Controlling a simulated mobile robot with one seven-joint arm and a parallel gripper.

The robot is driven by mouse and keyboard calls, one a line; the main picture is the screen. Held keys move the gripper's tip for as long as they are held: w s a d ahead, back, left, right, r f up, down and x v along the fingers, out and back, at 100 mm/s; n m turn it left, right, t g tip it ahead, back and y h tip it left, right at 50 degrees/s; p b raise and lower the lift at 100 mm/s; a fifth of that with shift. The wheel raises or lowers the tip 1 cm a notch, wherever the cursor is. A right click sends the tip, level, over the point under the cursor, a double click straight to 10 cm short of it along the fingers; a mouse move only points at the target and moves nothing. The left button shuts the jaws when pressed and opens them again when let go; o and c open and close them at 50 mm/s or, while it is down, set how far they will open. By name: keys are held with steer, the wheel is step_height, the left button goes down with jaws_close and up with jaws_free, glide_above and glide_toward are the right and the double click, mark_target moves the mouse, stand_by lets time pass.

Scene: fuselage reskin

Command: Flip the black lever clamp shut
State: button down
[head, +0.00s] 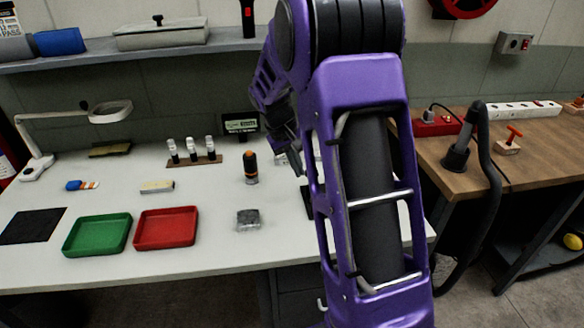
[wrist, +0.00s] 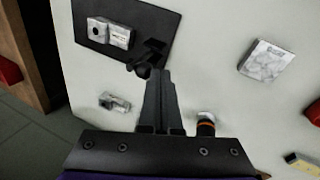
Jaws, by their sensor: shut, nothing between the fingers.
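The black lever clamp (wrist: 152,52) shows in the wrist view at the lower right corner of a black plate (wrist: 90,36), beside a silver block (wrist: 110,31). Whether its lever stands up or lies flat is too small to tell. My gripper (wrist: 150,72) is shut and empty, and its fingertips overlap the clamp's dark knob end. I cannot tell whether they touch. In the head view my gripper (head: 288,150) is partly behind my purple arm, which hides the clamp. A dark sliver of the plate (head: 307,201) shows left of the arm.
An orange-and-black upright tool (head: 250,167) stands left of my gripper, with a grey block (head: 248,220) nearer the front. A small metal part (wrist: 115,102) lies near the plate. Red (head: 166,228) and green (head: 98,234) trays sit farther left. Bare white table lies between.

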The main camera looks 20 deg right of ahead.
stand_by(0.3)
steer(key=s+d+t+y+p, duration=0.1)
steer(key=d+y+p, duration=0.3)
steer(key=d+y, duration=0.4)
steer(key=shift+s+d+m+t+y, duration=0.35)
steer(key=shift+t+y, duration=0.25)
steer(key=shift+y, duration=0.5)
steer(key=shift+w+a+f+b, duration=0.1)
steer(key=shift+a+f+b, duration=0.3)
steer(key=shift+a, duration=0.25)
